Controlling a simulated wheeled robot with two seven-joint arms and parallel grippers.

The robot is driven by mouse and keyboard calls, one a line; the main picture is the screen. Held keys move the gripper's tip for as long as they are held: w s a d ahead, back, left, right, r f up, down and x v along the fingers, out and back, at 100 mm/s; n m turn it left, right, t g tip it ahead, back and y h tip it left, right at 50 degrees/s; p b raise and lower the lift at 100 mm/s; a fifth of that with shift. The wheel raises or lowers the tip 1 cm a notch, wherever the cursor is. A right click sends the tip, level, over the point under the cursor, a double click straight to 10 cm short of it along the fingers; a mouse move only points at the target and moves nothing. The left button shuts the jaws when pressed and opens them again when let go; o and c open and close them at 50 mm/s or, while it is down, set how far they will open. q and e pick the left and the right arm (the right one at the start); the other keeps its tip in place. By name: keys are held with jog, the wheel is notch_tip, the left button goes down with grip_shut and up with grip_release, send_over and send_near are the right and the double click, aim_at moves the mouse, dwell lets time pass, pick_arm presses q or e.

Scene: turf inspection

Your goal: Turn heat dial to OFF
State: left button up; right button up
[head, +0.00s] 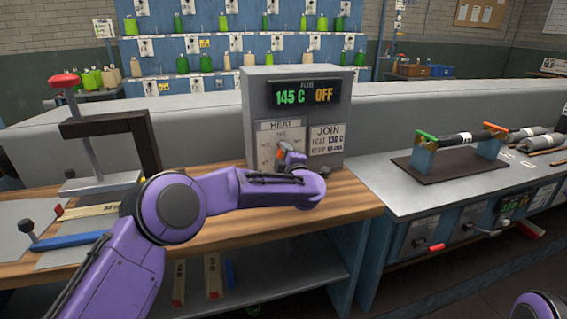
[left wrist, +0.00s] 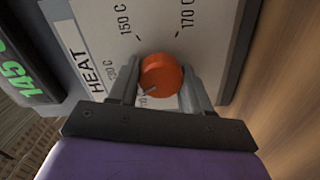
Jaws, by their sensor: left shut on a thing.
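The heat dial is an orange knob (head: 279,153) on the HEAT panel of the grey control box (head: 255,98). In the left wrist view, the dial (left wrist: 161,75) sits between the two fingers of my left gripper (left wrist: 165,92), which is shut on it. A grey pointer mark on the dial points to the lower left in that view, towards a small, partly hidden label. Marks for 150 C and 170 C show on the plate (left wrist: 105,40). The box's display (head: 303,95) reads 145 C in green and OFF in orange. My right gripper is out of view.
The box stands on a wooden bench (head: 345,195). A press with a red knob (head: 65,80) and a blue-handled tool (head: 70,240) are on the left. A metal bench (head: 390,188) with a dark clamp fixture (head: 440,168) is on the right. Bottle shelves (head: 150,50) stand behind.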

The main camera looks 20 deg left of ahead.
pick_arm(q)
jog(key=n+b, duration=0.8)
jog(key=n, duration=0.1)
jog(key=n+b, duration=0.4)
jog(key=b, duration=0.1)
jog(key=shift+f+n, duration=0.4)
jog(key=shift+c, duration=0.2)
jog(key=n+b, duration=0.3)
jog(key=n, duration=0.1)
jog(key=shift+w+d+n, duration=0.1)
jog(key=shift+d+n, duration=0.05)
jog(key=shift+n, duration=0.15)
jog(key=shift+b, duration=0.35)
jog(key=o, duration=1)
jog(key=shift+r, duration=0.1)
jog(key=shift+o, duration=0.2)
jog(key=b+v, duration=0.1)
jog(key=v, duration=0.9)
jog(key=shift+s+d, duration=0.2)
jog(key=shift+s, duration=0.1)
